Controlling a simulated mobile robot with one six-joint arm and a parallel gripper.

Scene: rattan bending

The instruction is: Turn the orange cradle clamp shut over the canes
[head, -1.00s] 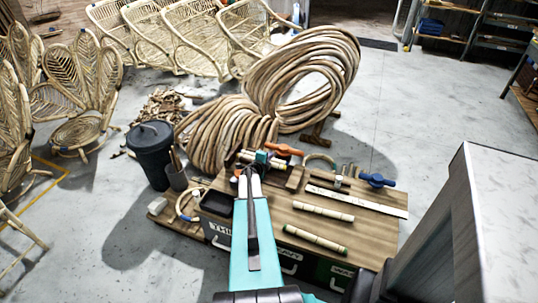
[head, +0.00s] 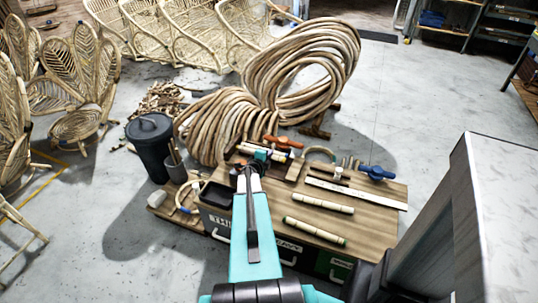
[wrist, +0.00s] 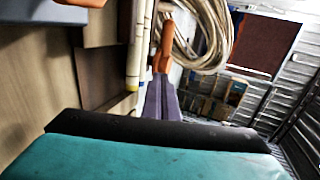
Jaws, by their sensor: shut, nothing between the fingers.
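The orange cradle clamp (head: 284,141) sits at the far left part of the workbench in the head view, its handle pointing right. In the wrist view the orange handle (wrist: 163,44) stands just beyond my fingertips. Pale canes (wrist: 138,50) run beside it there; in the head view the canes at the cradle (head: 250,150) are small and partly hidden by my arm. My gripper (wrist: 161,80) is shut and empty, its tips at the handle's near end. Whether they touch it I cannot tell. In the head view my arm covers most of the gripper.
A blue clamp (head: 377,172), a ruler (head: 356,192) and two short canes (head: 314,235) lie on the bench (head: 365,225). Large rattan coils (head: 303,75) stand behind it. A dark bin (head: 151,148) stands to the left.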

